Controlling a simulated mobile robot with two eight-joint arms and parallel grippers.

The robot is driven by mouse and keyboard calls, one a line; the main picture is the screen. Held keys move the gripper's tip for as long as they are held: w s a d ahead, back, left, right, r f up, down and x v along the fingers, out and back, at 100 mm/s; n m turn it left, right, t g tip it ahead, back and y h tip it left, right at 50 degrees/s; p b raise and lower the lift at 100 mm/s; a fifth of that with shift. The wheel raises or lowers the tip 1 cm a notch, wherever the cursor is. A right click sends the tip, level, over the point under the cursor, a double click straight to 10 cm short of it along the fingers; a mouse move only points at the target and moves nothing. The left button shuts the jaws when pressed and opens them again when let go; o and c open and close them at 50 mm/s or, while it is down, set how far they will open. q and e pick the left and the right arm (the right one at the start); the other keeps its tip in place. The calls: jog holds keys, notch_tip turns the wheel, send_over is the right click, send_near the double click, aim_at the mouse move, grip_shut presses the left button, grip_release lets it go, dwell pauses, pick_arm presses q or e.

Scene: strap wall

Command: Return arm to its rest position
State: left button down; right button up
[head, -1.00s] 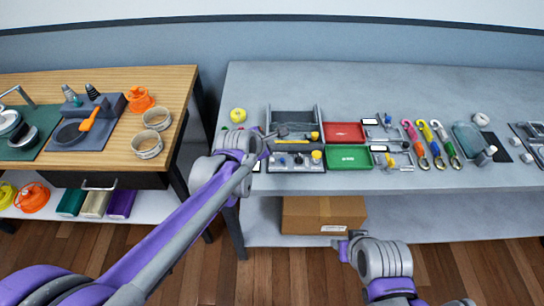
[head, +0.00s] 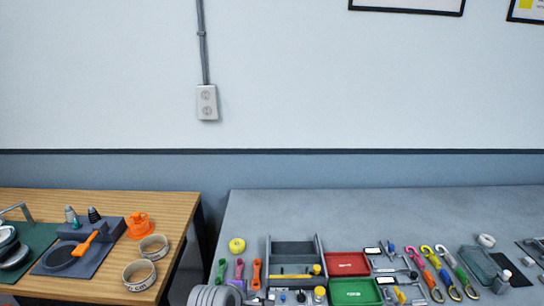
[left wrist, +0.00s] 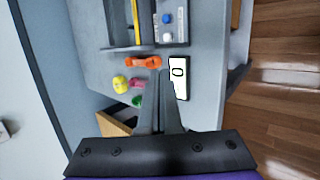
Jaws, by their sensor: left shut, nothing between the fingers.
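My left gripper (left wrist: 160,78) shows in the left wrist view with its two grey fingers together and nothing between them. It is over the grey table (head: 300,212). An orange clip (left wrist: 143,62) lies just beyond the fingertips, and a white card-like piece with a black mark (left wrist: 179,78) lies to their right. In the head view only a grey ringed part of my left arm (head: 214,296) shows at the bottom edge. My right gripper is out of view.
The grey table holds a grey tray (head: 293,250), a red tray (head: 348,264), a green tray (head: 355,291) and several coloured straps with hooks (head: 440,270). A wooden table (head: 185,210) stands at left. The table's back strip is clear.

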pick_arm(q)
jog(key=s+a+f+m+y, duration=0.1)
jog(key=s+a+m, duration=0.3)
jog(key=s, duration=0.3)
jog(key=s+a+f+m+g+y, duration=0.1)
jog(key=s+a+f+m, duration=0.1)
jog(key=s+a+m, duration=0.2)
jog(key=s+a+f+m+g, duration=0.1)
jog(key=s+a+m, duration=0.3)
jog(key=s+m, duration=0.5)
jog(key=s+f, duration=0.1)
jog(key=s, duration=0.1)
jog(key=shift+s+y, duration=0.3)
jog(key=shift+y, duration=0.1)
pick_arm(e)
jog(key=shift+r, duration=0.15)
pick_arm(q)
jog(key=shift+a, duration=0.1)
